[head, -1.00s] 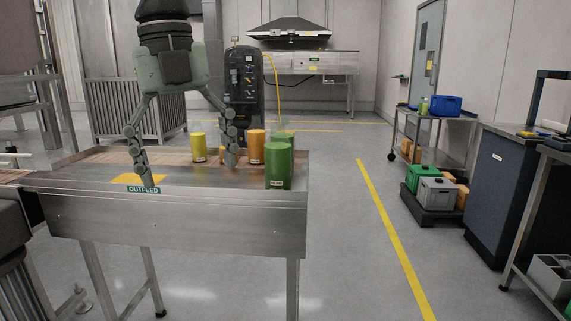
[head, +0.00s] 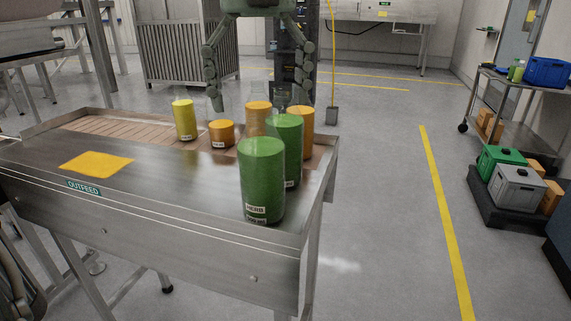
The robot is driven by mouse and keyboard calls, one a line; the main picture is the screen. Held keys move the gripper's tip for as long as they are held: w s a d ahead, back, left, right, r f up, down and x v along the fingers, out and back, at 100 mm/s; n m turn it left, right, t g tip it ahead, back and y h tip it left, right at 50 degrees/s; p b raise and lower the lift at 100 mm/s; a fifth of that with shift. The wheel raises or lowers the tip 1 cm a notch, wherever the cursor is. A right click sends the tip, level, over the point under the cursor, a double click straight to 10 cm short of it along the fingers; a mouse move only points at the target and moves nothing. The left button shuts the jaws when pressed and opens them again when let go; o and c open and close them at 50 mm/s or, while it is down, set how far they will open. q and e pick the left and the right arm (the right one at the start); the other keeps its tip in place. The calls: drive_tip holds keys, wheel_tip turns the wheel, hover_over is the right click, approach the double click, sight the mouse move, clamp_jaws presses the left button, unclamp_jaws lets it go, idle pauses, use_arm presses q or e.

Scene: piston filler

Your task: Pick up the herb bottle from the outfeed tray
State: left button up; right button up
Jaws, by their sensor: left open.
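A tall green herb bottle (head: 262,175) with a white label reading HERB stands upright at the near right corner of the steel outfeed tray (head: 150,195). A second green bottle (head: 290,130) stands just behind it, partly hidden; its label cannot be read. My left gripper (head: 260,105) hangs from the top of the head view, fingers spread wide and pointing down. It is open and empty, appearing above and beyond the green bottles, apart from the herb bottle. My right gripper is not in view.
Orange bottles (head: 222,133) and a yellow bottle (head: 184,120) stand farther back on the tray. A yellow patch (head: 97,163) marks the clear left part. A trolley (head: 520,95) and green and grey crates (head: 514,180) are at the right. The floor between is free.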

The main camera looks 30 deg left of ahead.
sight(261, 144)
use_arm(q)
wheel_tip(261, 144, down, 7)
drive_tip(key=shift+a+f, duration=0.1)
drive_tip(key=shift+a, duration=0.05)
drive_tip(key=shift+f, duration=0.2)
drive_tip(key=shift+c, duration=1.6)
drive_tip(key=c, duration=1.7)
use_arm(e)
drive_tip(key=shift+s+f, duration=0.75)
